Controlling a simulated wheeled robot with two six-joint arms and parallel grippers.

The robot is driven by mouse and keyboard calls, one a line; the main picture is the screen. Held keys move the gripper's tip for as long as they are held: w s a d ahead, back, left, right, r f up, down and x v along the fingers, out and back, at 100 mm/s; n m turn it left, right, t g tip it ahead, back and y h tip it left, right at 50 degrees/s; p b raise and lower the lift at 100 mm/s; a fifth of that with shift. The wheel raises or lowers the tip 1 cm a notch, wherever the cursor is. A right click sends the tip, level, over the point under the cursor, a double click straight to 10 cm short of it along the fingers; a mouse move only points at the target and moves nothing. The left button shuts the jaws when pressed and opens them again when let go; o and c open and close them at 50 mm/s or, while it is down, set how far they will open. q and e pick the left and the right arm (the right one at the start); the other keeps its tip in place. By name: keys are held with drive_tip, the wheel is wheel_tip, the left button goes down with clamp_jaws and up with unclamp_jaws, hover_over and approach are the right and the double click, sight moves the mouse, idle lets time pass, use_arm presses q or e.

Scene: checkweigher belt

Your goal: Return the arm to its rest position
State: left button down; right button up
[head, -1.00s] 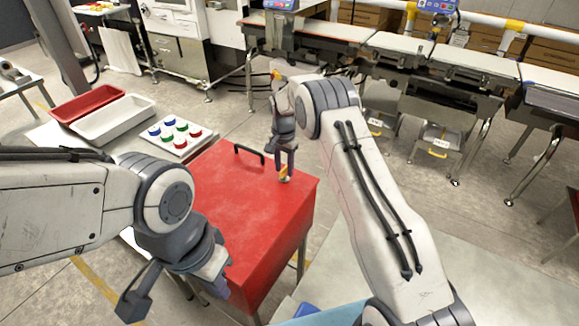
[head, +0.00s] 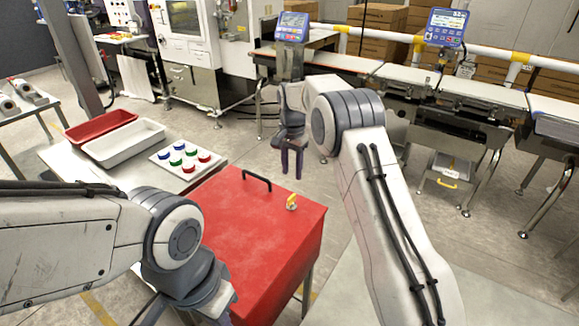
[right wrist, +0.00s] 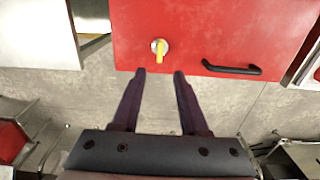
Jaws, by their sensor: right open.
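My right gripper (head: 291,176) hangs in the air at the far right corner of the red box (head: 247,240), fingers pointing down. In the right wrist view the gripper (right wrist: 160,72) is open, with nothing between its fingers. A yellow key-like knob (head: 291,202) on a round metal base stands on the red box's top; it also shows in the right wrist view (right wrist: 160,50), beyond the fingertips and apart from them. My left arm reaches in at the lower left; its wrist shows, but its fingers cannot be made out.
The red box has a black handle (head: 257,180). To its left, a table carries a red tray (head: 100,124), a white tray (head: 123,143) and a plate (head: 165,156) of coloured caps. The conveyor (head: 420,77) runs behind. Open floor lies between the box and the conveyor.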

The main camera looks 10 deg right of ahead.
drive_tip(key=s+a+r+n, duration=0.4)
drive_tip(key=s+a, duration=0.2)
drive_tip(key=s, duration=0.2)
drive_tip(key=s+a+r+n, duration=0.35)
drive_tip(key=s+a, duration=0.25)
drive_tip(key=s, duration=0.2)
drive_tip(key=s+d+n+y, duration=0.1)
drive_tip(key=s+n, duration=0.8)
drive_tip(key=s, duration=1.7)
drive_tip(key=shift+s+d+f, duration=0.3)
drive_tip(key=shift+f, duration=0.15)
drive_tip(key=shift+r, duration=0.15)
